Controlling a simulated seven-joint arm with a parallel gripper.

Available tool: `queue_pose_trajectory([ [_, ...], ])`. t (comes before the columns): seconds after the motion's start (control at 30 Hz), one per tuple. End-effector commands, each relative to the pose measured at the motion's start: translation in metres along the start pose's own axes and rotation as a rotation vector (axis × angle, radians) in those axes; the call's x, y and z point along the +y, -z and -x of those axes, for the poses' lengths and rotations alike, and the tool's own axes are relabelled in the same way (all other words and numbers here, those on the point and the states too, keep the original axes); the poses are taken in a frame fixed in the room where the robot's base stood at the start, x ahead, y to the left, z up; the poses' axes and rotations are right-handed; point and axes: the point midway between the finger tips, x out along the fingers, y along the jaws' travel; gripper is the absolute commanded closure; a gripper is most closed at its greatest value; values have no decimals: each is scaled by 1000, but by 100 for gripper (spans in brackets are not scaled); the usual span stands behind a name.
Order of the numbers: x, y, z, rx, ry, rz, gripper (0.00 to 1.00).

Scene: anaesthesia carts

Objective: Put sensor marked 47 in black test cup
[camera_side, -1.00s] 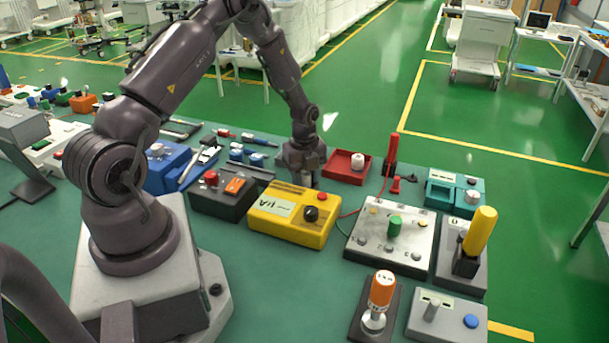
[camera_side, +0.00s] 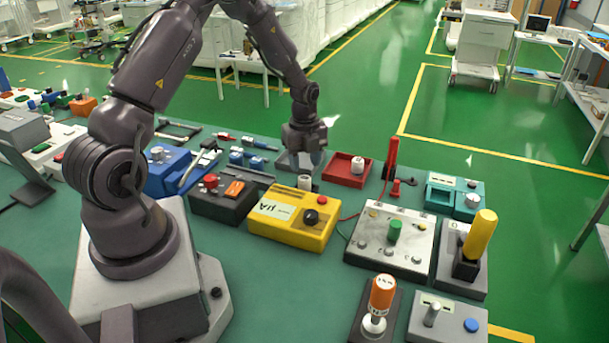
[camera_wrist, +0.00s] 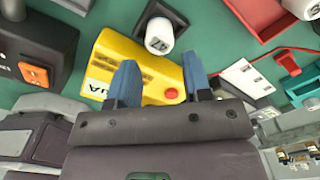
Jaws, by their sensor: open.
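A white cylindrical sensor (camera_side: 304,183) stands just behind the yellow box. My gripper (camera_wrist: 158,72) is open and empty, with blue fingers apart. It is raised above the first sensor, not touching it.
The yellow box (camera_side: 270,222) with black knob and red button is in front of the sensor. A black box (camera_side: 222,203) with red button is left. A red post (camera_side: 392,155) stands right.

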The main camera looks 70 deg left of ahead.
Motion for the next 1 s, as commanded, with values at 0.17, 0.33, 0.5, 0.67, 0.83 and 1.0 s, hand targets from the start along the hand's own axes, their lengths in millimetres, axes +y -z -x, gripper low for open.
queue_pose_trajectory([
  [0.17, 0, 0, 38, -2, 3, 1, 55],
  [0.33, 0, 0, 58, 0, 0, 1, 55],
  [0.5, -1, 10, 82, -18, 14, 49, 55],
  [0.67, 3, 51, 140, -62, 84, 267, 55],
  [0.83, 31, 108, 205, -58, 205, 603, 55],
  [1.0, 75, 159, 248, 35, 323, 943, 55],
])
